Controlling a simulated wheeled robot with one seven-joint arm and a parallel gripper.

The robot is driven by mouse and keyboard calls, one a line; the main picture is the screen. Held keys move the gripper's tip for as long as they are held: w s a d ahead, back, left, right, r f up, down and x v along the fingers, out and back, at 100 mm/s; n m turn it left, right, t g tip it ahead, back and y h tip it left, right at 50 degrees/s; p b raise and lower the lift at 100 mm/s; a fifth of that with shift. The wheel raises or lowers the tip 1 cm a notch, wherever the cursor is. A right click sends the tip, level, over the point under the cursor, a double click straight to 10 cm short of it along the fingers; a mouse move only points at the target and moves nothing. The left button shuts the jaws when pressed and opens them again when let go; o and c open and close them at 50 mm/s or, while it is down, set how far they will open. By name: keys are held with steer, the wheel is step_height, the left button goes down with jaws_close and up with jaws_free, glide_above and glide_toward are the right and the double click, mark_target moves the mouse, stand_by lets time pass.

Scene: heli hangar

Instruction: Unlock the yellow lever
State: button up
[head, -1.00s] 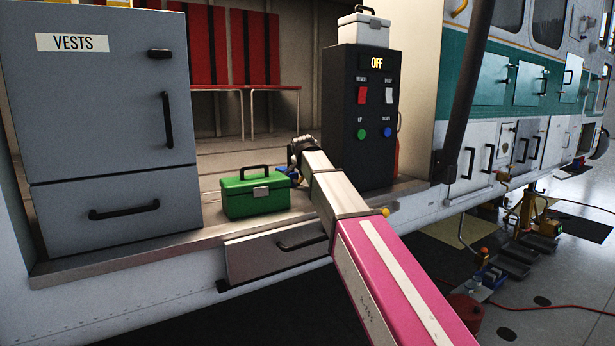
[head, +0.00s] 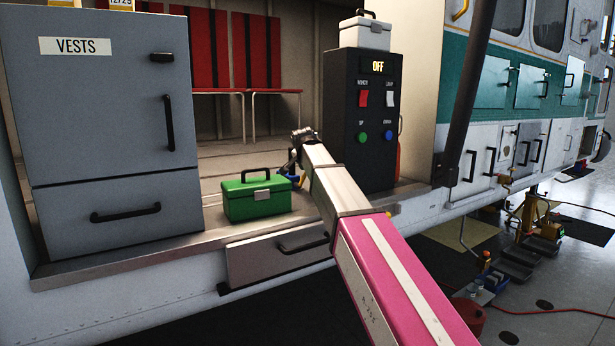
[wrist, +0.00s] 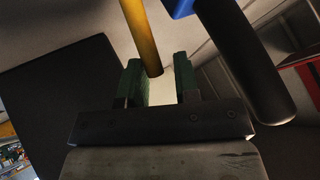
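The yellow lever (wrist: 143,38) shows in the wrist view as a round bar coming down from the top edge. Its lower end is between the two green fingertips of my gripper (wrist: 160,82). The fingers are apart, with a gap visible on both sides of the bar, so they are not closed on it. In the head view my arm reaches over the deck between the green toolbox and the black control panel; the fingers and the lever are mostly hidden there behind my wrist.
A blue part with a thick black grip (wrist: 245,65) hangs close right of the fingers. The green toolbox (head: 258,208) sits left of my arm. The black panel (head: 348,130), reading OFF, stands right. A grey VESTS cabinet (head: 90,110) is far left.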

steer(key=s+a+r, duration=0.7)
steer(key=s, duration=0.1)
steer(key=shift+s+a+r, duration=0.25)
steer(key=shift+s+a, duration=0.05)
steer(key=shift+a, duration=0.1)
steer(key=shift+s, duration=0.1)
